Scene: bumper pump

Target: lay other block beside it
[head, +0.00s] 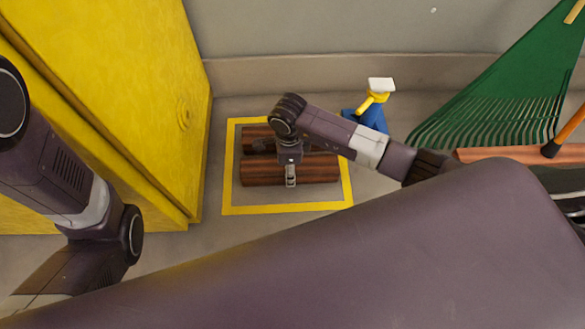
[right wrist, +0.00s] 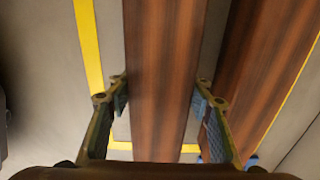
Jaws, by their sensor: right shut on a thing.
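Two reddish-brown wooden blocks lie side by side inside a yellow taped rectangle (head: 228,165) on the floor. The near block (head: 260,172) is between the fingers of my right gripper (head: 291,178), which is shut on it. The far block (head: 255,133) lies behind it, partly hidden by my right arm. In the right wrist view, the held block (right wrist: 163,60) runs between the fingertips of the right gripper (right wrist: 161,90). The other block (right wrist: 262,50) runs along its right, close to the right finger. My left arm shows at the left, but its gripper is not seen.
A yellow wooden cabinet (head: 100,90) stands left of the taped rectangle. Behind my right arm is a blue object (head: 372,118) with a yellow and white top. A green rake (head: 500,80) leans at the right. A grey wall (head: 330,25) closes the back.

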